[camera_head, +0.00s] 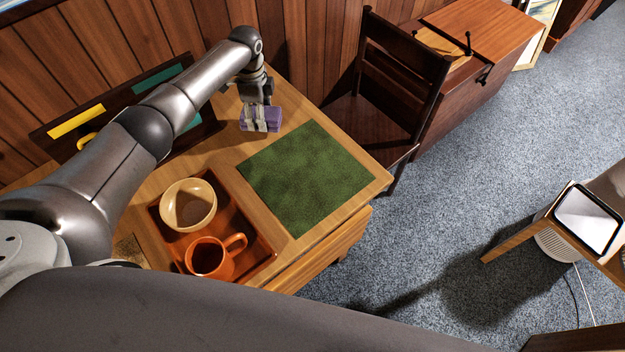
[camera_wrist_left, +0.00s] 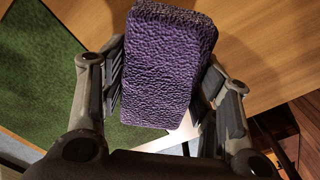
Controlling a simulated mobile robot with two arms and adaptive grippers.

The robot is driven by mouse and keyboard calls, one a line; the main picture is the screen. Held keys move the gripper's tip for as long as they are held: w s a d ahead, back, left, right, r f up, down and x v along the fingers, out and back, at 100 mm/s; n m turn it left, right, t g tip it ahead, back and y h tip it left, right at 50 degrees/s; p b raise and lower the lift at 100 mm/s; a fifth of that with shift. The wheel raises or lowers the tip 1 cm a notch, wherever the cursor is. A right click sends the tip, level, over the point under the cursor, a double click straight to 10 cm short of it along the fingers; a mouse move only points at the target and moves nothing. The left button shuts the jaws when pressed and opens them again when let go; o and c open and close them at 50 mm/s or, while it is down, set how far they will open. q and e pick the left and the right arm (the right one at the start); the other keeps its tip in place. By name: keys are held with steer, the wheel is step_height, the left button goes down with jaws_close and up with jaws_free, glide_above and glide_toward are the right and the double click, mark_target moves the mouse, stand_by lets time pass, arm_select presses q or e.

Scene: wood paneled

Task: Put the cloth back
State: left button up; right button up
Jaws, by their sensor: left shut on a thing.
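The cloth is a folded purple block (camera_head: 273,114), near the back edge of the wooden table. My left gripper (camera_head: 259,119) reaches over it from above and is shut on it. In the left wrist view the purple cloth (camera_wrist_left: 162,65) sits between the two fingers of my left gripper (camera_wrist_left: 160,95), with its textured face toward the camera. I cannot tell whether its underside touches the table. My right gripper is not in view.
A green mat (camera_head: 306,178) lies bare on the table (camera_head: 226,153). A brown tray (camera_head: 258,252) holds a cream bowl (camera_head: 189,204) and an orange mug (camera_head: 207,258). A dark rack (camera_head: 122,100) stands along the wall behind my left arm. A dark chair (camera_head: 397,75) stands beside the table.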

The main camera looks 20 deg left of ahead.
arm_select(q)
steer(key=shift+f, duration=0.45)
steer(key=shift+f+b, duration=0.3)
steer(key=shift+b, duration=0.1)
steer(key=o, duration=1.1)
steer(key=o, duration=0.3)
steer(key=shift+r, duration=0.1)
step_height(320, 180, up, 12)
steer(key=shift+f, duration=0.1)
